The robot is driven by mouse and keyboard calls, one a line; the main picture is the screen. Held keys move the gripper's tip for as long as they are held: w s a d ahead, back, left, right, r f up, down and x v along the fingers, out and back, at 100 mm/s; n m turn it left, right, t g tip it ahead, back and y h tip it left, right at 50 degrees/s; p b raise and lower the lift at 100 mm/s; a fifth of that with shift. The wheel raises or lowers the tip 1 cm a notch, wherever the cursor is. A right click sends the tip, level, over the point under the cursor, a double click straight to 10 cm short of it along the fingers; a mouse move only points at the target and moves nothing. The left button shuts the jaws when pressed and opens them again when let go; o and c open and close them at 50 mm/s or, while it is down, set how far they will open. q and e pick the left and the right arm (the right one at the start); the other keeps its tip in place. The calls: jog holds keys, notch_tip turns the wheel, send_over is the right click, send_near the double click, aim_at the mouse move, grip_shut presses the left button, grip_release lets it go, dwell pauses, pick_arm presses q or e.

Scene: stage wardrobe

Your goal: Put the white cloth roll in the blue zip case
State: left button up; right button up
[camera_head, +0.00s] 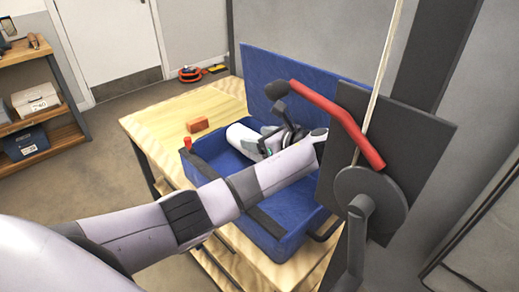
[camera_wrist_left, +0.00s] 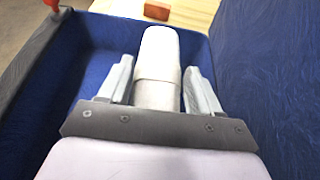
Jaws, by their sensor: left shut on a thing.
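The blue zip case (camera_head: 278,229) stands open on a wooden table, its lid (camera_head: 335,90) raised at the back. The white cloth roll (camera_head: 243,138) is in my left gripper (camera_head: 268,138), over the far left part of the case. In the left wrist view the roll (camera_wrist_left: 160,58) lies between the two fingers of my left gripper (camera_wrist_left: 160,82), with the blue case floor and wall (camera_wrist_left: 60,85) around it. I cannot tell whether the roll touches the case floor. My right gripper is not in view.
An orange-red block (camera_head: 197,125) lies on the wooden table (camera_head: 160,121) behind the case. A red-handled lever with a dark plate (camera_head: 420,140) stands close at the right of the case. A shelf with boxes (camera_head: 40,100) is at the far left.

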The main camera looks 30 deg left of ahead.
pick_arm(q)
jog(key=shift+f, duration=1.75)
jog(key=shift+f, duration=0.15)
jog(key=o, duration=1.1)
jog(key=v, duration=0.7)
jog(key=shift+s+d+r+b, duration=0.1)
jog(key=shift+d+r+b, duration=0.15)
jog(key=shift+b, duration=0.05)
jog(key=shift+a, duration=0.1)
